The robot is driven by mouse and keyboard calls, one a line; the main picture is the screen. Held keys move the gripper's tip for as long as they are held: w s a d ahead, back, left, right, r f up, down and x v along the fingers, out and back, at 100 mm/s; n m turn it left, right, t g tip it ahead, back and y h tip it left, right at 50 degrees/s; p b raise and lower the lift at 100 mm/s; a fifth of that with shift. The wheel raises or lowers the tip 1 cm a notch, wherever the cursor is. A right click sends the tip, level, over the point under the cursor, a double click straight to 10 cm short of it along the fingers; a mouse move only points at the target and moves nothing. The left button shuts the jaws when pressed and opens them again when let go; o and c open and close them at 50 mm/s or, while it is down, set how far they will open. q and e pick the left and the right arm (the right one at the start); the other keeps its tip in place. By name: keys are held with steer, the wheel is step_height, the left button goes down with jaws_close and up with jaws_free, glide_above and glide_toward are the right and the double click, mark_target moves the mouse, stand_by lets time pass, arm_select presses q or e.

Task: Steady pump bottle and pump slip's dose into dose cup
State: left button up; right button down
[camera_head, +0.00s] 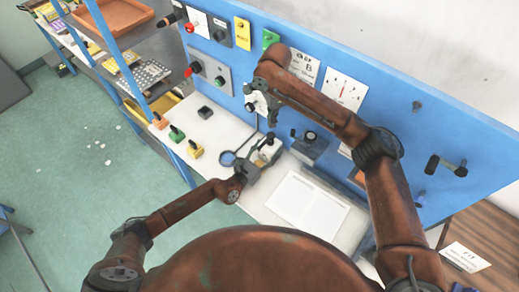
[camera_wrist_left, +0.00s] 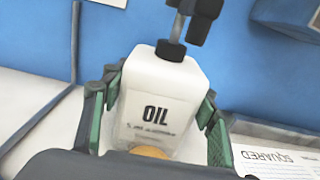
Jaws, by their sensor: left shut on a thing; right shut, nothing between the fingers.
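The pump bottle is white, labelled OIL, with a black collar, and fills the middle of the left wrist view (camera_wrist_left: 155,95). It stands upright on the bench. My left gripper (camera_head: 252,170) is shut around its sides, with green-padded fingers on both sides in the left wrist view (camera_wrist_left: 155,115). My right gripper (camera_head: 271,128) is shut and empty, pointing down over the bottle top. Its dark tip shows beside the pump stem in the left wrist view (camera_wrist_left: 200,25); I cannot tell whether they touch. A tan round thing (camera_wrist_left: 150,152) shows low before the bottle; I cannot tell whether it is the dose cup.
A blue panel (camera_head: 385,90) with switches and gauges rises behind. Shelves (camera_head: 150,75) stand at left.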

stand_by(0.4)
arm_select(q)
steer(key=o, duration=1.1)
steer(key=v, duration=1.2)
